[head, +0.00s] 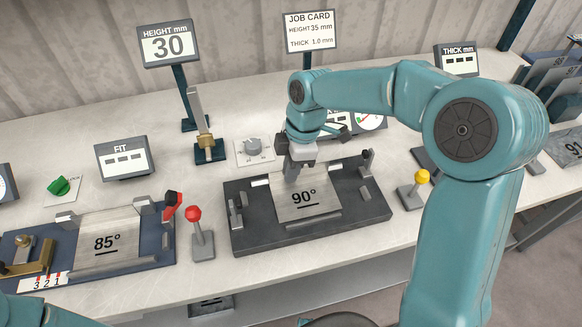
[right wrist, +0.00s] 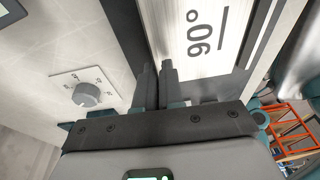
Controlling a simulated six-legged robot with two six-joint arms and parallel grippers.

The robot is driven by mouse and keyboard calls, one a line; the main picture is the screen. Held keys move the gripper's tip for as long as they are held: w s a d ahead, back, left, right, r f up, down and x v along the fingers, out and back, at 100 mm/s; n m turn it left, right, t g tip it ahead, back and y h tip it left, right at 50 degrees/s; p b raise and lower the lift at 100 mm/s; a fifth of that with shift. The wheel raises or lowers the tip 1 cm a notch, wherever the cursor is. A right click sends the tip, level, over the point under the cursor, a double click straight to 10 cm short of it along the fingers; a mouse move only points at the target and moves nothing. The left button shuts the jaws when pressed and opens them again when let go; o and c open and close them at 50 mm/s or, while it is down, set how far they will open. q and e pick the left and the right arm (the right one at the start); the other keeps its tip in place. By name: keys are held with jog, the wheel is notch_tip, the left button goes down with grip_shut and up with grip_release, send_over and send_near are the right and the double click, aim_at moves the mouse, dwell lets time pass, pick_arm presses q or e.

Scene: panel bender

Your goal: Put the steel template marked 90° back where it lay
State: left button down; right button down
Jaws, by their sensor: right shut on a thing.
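The steel template marked 90° (head: 317,201) sits on a dark fixture block (head: 375,208) in the middle of the bench, between small posts and stops. My right gripper (head: 292,176) points down at the template's far edge and is shut on it. In the right wrist view the template (right wrist: 215,25) shows close, its edge by the fingertips (right wrist: 159,70). I cannot tell whether it rests flat or is slightly raised. My left gripper is not in view.
An 85° template (head: 107,241) lies in a blue fixture at the left. A red-knobbed lever (head: 201,238) and a yellow-knobbed lever (head: 413,190) flank the dark block. A plate rack (head: 555,78) and a 91 plate (head: 570,147) are at the right. A dial (head: 254,147) stands behind.

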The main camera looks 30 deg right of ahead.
jog(key=c, duration=1.2)
grip_release()
jog(key=shift+p+v, duration=0.5)
jog(key=shift+v, duration=7.7)
jog(key=shift+s, duration=0.1)
